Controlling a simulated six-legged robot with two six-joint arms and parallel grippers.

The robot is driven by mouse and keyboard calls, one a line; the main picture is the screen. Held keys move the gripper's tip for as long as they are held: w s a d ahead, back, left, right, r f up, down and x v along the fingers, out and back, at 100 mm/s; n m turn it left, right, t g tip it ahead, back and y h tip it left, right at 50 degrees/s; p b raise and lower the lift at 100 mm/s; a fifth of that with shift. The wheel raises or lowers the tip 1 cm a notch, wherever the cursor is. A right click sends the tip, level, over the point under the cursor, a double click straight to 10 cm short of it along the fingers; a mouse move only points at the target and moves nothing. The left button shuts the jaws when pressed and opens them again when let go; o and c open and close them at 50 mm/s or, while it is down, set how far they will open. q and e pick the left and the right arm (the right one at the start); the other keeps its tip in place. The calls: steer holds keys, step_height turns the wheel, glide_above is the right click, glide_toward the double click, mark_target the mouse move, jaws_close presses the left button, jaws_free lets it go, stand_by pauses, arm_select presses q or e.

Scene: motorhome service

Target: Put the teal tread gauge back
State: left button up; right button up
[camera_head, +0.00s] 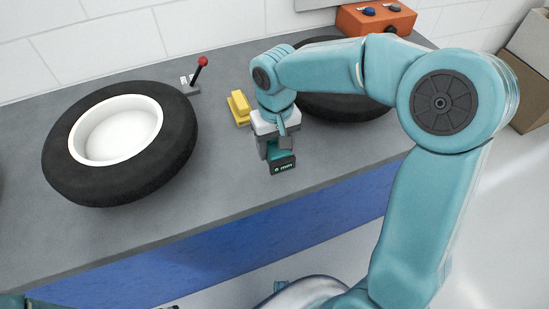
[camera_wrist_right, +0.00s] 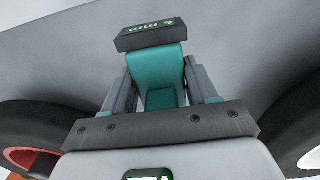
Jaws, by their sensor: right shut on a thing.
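In the right wrist view the gauge (camera_wrist_right: 158,66) sits between the two fingers of the gripper (camera_wrist_right: 160,88). I cannot tell whether the gauge touches the bench top (camera_head: 225,190) or hangs just above it. A yellow block-like piece (camera_head: 239,107) stands on the bench just behind and left of the gripper. My left gripper is out of view.
A tyre with a white rim (camera_head: 62,150) lies on the left of the bench. A second tyre (camera_head: 345,106) is partly hidden behind my right arm. A red-knobbed lever (camera_head: 202,62) and an orange box (camera_head: 375,18) stand at the back. Bench space in front of the yellow piece is clear.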

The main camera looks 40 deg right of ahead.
step_height(320, 180, down, 5)
steer(key=shift+r, duration=0.2)
steer(key=shift+w+f, duration=0.1)
steer(key=shift+f, duration=0.15)
steer(key=shift+b, duration=0.3)
steer(key=shift+f, duration=0.1)
steer(key=o, duration=1)
